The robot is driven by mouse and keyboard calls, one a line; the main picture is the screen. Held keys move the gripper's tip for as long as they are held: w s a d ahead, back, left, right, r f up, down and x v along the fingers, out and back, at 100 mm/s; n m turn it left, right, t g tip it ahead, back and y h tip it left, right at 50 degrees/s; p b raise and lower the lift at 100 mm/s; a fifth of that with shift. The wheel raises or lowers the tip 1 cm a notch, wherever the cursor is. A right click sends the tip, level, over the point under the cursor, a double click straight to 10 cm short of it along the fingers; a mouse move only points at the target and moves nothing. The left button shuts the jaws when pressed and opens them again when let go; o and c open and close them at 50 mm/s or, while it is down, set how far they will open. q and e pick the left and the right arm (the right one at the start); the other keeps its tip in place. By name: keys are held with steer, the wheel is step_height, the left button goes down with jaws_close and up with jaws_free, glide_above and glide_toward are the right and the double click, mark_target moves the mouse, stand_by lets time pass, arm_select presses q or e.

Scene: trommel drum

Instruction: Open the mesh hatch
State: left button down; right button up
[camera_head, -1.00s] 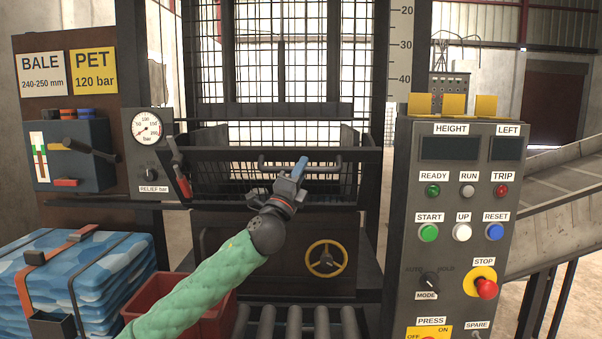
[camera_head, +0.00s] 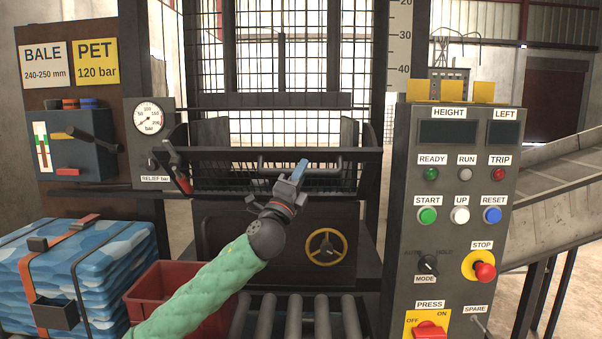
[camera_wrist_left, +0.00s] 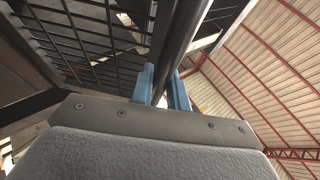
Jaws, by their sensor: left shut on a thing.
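The mesh hatch (camera_head: 218,178) is in the middle of the press front in the head view, a dark frame with wire mesh. Its top leans out towards me, and a gap shows behind its upper rail. A dark bar handle (camera_head: 268,166) runs across its front. My left gripper (camera_head: 298,172) is shut on this handle. In the left wrist view the dark bar (camera_wrist_left: 184,38) passes between the blue fingers (camera_wrist_left: 160,88). A red-gripped lever (camera_head: 181,178) stands at the hatch's left side. My right gripper is not in view.
A control panel (camera_head: 450,255) with buttons stands close on the right. A pressure gauge (camera_head: 149,118) is at the left. Below are a yellow handwheel (camera_head: 326,246), rollers (camera_head: 293,318), a red crate (camera_head: 160,282) and a strapped blue bale (camera_head: 110,255).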

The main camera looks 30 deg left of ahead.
arm_select(q)
steer(key=c, duration=1.4)
jaws_free()
steer(key=shift+f, duration=0.1)
steer(key=shift+o, duration=0.2)
steer(key=b+v, duration=0.1)
steer(key=v, duration=0.6)
steer(key=shift+s+f+b, duration=0.2)
steer(key=shift+s+b, duration=0.1)
